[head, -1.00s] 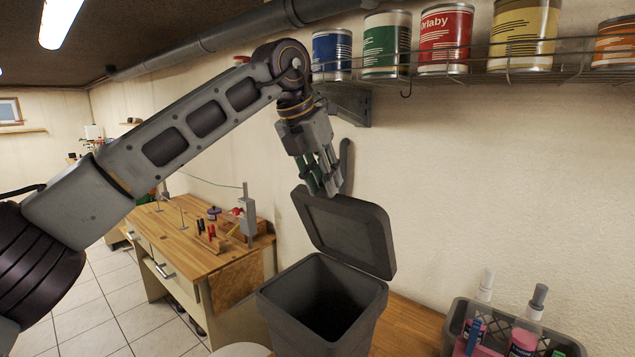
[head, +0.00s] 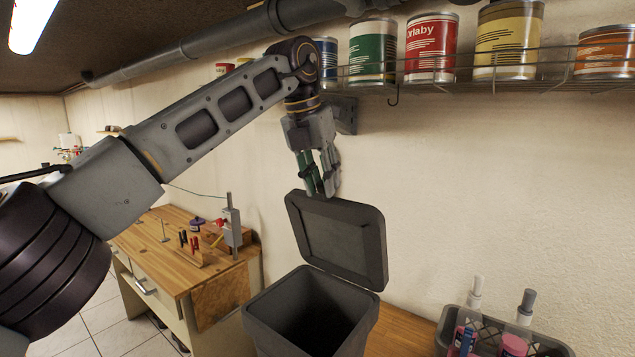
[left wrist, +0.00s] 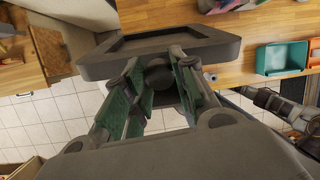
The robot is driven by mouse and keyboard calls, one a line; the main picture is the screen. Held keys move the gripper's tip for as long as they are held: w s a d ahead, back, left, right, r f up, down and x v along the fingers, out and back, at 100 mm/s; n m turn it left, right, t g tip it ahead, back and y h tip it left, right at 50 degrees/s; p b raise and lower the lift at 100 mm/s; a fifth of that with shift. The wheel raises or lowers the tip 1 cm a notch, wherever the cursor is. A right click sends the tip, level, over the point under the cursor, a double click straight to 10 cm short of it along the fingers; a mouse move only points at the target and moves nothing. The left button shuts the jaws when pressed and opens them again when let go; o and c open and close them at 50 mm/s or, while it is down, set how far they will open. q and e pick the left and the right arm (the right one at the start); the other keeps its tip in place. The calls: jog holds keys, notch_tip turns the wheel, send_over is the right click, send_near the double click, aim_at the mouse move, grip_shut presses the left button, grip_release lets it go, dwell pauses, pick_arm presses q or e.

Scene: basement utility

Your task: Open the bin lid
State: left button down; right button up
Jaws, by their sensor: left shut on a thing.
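The dark grey bin (head: 318,313) stands in the lower middle of the head view, its dark inside visible from above. Its lid (head: 340,243) stands raised and tilted above the back of the opening. My left gripper (head: 323,190) reaches down from above and is shut on the lid at its upper left edge. In the left wrist view the lid (left wrist: 215,50) lies across the ends of the green-padded fingers (left wrist: 160,85). The exact contact is partly hidden by the fingers. My right gripper is not seen in the head view.
A wire shelf (head: 460,82) with several paint cans is on the wall above. A grey crate (head: 550,343) with bottles stands right of the bin. A wooden workbench (head: 175,255) with small tools stands to the left. The wall behind the lid is bare.

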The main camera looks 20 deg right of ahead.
pick_arm(q)
jog(key=shift+w+d, duration=0.15)
jog(key=shift+d, duration=0.1)
dwell(0.3)
jog(key=c, duration=1.1)
grip_release()
jog(key=shift+c, duration=0.2)
jog(key=shift+r, duration=0.15)
jog(key=shift+v, duration=2.4)
jog(key=shift+a, duration=0.1)
jog(key=shift+a, duration=0.25)
